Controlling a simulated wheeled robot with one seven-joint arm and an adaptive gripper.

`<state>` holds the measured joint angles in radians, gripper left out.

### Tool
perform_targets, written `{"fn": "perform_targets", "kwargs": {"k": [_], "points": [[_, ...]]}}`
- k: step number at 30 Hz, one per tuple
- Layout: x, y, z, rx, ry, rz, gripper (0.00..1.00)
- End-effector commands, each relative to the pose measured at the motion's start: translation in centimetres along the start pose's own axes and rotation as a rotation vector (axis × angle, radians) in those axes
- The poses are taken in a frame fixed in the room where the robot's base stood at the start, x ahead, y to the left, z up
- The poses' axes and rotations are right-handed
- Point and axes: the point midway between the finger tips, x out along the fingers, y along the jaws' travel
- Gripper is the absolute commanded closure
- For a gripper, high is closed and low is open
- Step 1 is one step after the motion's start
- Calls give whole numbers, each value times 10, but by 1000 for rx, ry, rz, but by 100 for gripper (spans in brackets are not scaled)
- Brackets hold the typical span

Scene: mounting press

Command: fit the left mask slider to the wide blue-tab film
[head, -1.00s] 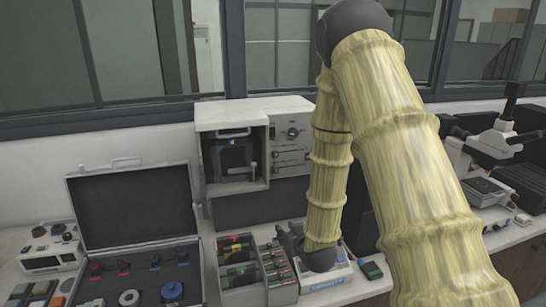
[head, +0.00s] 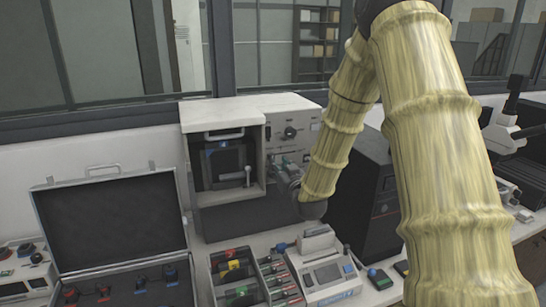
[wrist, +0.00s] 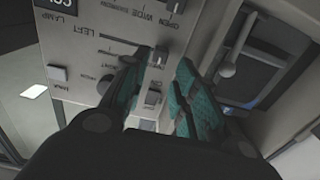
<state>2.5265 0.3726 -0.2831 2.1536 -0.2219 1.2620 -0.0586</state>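The mounting press (head: 225,108) is a pale housing with a window on the left and a control panel on the right. In the wrist view the panel appears upside down. The slider knob (wrist: 160,57) on the track marked LEFT (wrist: 118,43) sits at the track's right end in that view. My gripper (wrist: 163,62) is parted, its green-padded fingers on either side of that knob, with a gap showing between them; contact cannot be told. In the head view my gripper (head: 288,172) is at the panel's lower part. A dark holder with a blue mark (head: 222,146) shows in the window.
Below the press stand a tray with coloured-tab pieces (head: 233,268) and a small pale device (head: 325,275). An open case (head: 110,222) is at left, a dark cabinet (head: 365,195) at right.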

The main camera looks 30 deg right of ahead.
Motion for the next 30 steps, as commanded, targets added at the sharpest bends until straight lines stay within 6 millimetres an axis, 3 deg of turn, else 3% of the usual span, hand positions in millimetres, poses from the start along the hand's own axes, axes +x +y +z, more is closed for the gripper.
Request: {"fn": "perform_targets", "kwargs": {"k": [6, 12, 26, 30], "points": [[33, 0, -2, 0, 0, 0, 71], [53, 0, -1, -1, -2, 1, 71], [62, 0, 1, 0, -1, 0, 71], [62, 0, 0, 0, -1, 0, 95]]}}
